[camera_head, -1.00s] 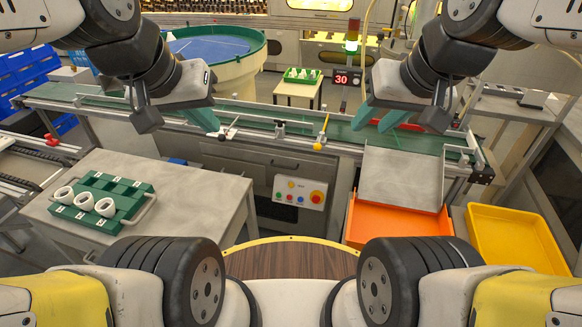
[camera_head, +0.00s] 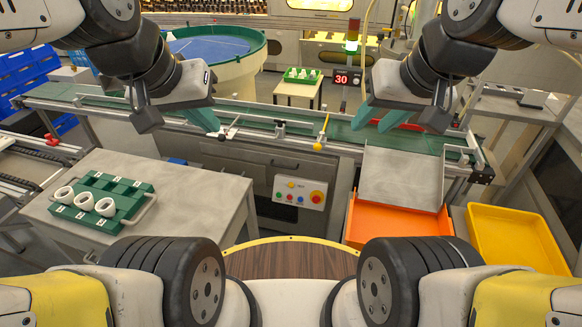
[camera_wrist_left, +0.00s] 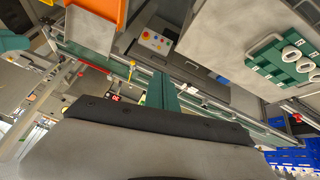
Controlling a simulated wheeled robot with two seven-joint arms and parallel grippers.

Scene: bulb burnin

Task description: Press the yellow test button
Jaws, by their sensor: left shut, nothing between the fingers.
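A grey control panel (camera_head: 300,192) is on the front of the conveyor frame at the centre. It has several small coloured buttons and a large red button (camera_head: 317,197). A small yellow button (camera_head: 291,184) is in its upper row; its label is too small to read. The panel also shows in the left wrist view (camera_wrist_left: 155,41). My left gripper (camera_head: 207,120) is shut and empty, above the conveyor, up and left of the panel and apart from it. My right gripper (camera_head: 373,121) is open and empty above the conveyor, up and right of the panel.
A table (camera_head: 190,190) at left holds a green tray (camera_head: 110,181) with white rings. A yellow-ended lever (camera_head: 318,147) stands at the conveyor's edge above the panel. An orange bin (camera_head: 395,222) and yellow bin (camera_head: 515,240) are at right. Space before the panel looks clear.

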